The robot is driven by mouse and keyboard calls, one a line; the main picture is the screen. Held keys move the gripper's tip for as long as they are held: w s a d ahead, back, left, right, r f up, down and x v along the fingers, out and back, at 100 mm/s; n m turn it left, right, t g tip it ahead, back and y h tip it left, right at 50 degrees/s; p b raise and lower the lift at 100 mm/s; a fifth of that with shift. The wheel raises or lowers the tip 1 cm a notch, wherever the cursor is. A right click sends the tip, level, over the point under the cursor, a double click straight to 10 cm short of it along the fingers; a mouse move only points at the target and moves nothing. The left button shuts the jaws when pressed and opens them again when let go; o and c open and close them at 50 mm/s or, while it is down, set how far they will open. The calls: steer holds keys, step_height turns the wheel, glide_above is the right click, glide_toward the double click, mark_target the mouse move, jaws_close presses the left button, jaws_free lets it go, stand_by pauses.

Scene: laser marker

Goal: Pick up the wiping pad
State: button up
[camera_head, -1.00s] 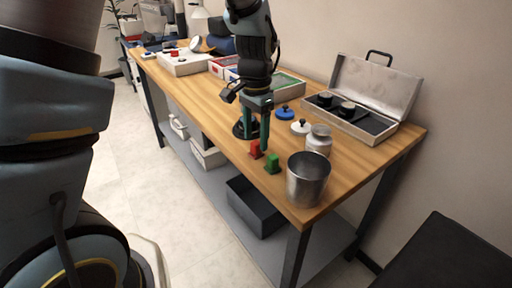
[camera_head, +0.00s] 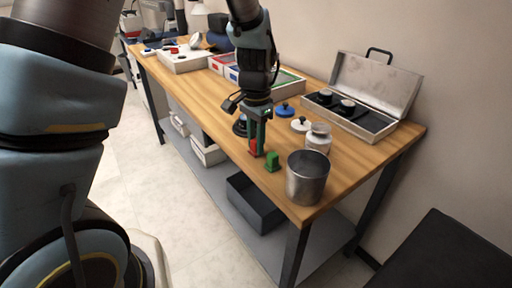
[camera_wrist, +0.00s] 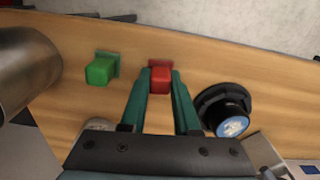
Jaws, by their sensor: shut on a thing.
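A small red block-like pad (camera_head: 252,148) stands on the wooden bench (camera_head: 205,98) near its front edge. In the wrist view the red pad (camera_wrist: 160,79) sits between my fingertips, with a wider red base behind its block. My gripper (camera_head: 258,151) points down and is shut on the red pad, and it also shows in the wrist view (camera_wrist: 160,84). The red pad appears still at bench level. A similar green pad (camera_head: 273,161) stands to its right, apart from it; it is on the left in the wrist view (camera_wrist: 101,69).
A metal cup (camera_head: 306,180) and a lidded jar (camera_head: 318,138) stand right of the green pad. Blue (camera_head: 284,111) and white (camera_head: 301,124) knobbed discs lie behind. A black round object (camera_wrist: 223,108) is close beside my fingers. An open metal case (camera_head: 375,92) stands at the back.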

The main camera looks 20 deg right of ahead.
jaws_close()
steer(key=shift+r, duration=0.3)
step_height(320, 180, up, 9)
steer(key=shift+r+b, duration=0.2)
steer(key=shift+b, duration=0.6)
steer(key=shift+o, duration=1.5)
jaws_free()
jaws_close()
